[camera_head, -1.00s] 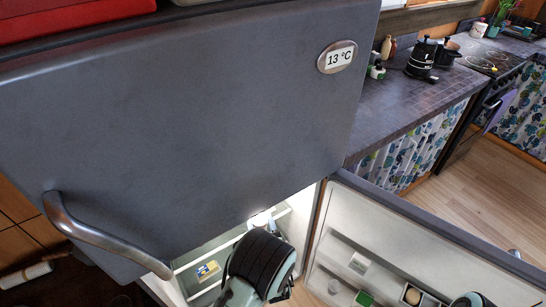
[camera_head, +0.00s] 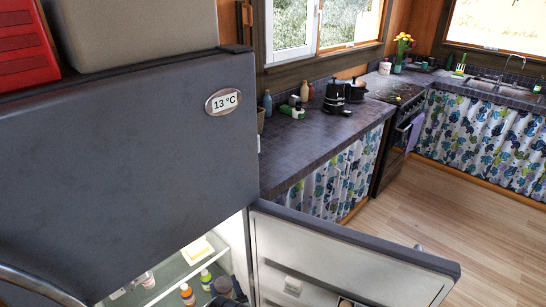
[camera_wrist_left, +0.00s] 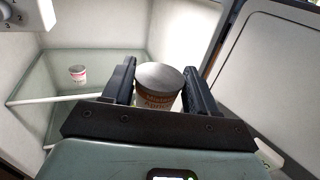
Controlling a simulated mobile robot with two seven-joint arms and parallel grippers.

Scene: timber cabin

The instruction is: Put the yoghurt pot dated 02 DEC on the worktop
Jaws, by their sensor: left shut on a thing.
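My left gripper (camera_wrist_left: 160,82) is shut on a small pot (camera_wrist_left: 158,98) with a grey lid, upright between the two fingers in the left wrist view. The print on the pot is too small to read as a date. In the head view only a dark part of the left gripper (camera_head: 223,288) shows, low inside the open fridge. A second, smaller-looking pot (camera_wrist_left: 77,74) stands on a glass shelf in the left wrist view; its date is unreadable. The dark worktop (camera_head: 300,152) lies right of the fridge. My right gripper is not in view.
The fridge door (camera_head: 345,262) stands open at the lower right. Small bottles (camera_head: 187,292) stand on the fridge shelf. A black kettle (camera_head: 335,97) and several bottles stand at the back of the worktop; its near front part is clear.

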